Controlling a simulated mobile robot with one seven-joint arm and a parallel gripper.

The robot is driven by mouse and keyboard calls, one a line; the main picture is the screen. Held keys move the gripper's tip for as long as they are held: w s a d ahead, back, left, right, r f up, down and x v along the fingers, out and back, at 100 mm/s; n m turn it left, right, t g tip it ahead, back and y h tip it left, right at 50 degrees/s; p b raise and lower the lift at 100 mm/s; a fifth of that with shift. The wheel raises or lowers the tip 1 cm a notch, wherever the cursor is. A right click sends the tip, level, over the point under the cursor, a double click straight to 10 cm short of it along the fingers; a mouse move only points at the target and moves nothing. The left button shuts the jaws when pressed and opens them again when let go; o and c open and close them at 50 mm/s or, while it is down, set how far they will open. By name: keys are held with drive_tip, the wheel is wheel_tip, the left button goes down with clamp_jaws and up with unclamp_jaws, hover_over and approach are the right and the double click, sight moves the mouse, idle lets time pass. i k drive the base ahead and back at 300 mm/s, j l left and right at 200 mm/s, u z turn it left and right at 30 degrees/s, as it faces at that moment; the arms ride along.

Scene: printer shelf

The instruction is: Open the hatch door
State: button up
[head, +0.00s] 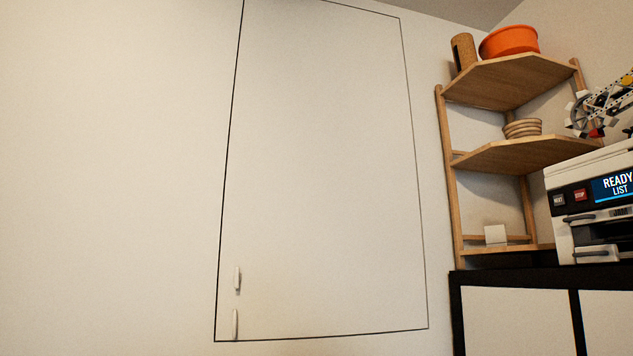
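The hatch door (320,170) is a tall white panel set flush in the white wall, outlined by a thin dark gap. It looks shut, with its panel level with the wall. A small white upright handle (237,279) sits near its lower left edge. A second similar white piece (235,324) is just below it, by the bottom left corner. My gripper and arm are not in view.
A wooden corner shelf (510,82) stands right of the hatch, holding an orange bowl (510,41), a brown cylinder (464,52) and stacked bowls (522,128). A printer (590,205) sits on a black-framed cabinet (515,277) at right. The wall left of the hatch is bare.

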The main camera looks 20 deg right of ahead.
sight(322, 226)
drive_tip(key=i+j, duration=0.95)
drive_tip(key=i, duration=0.15)
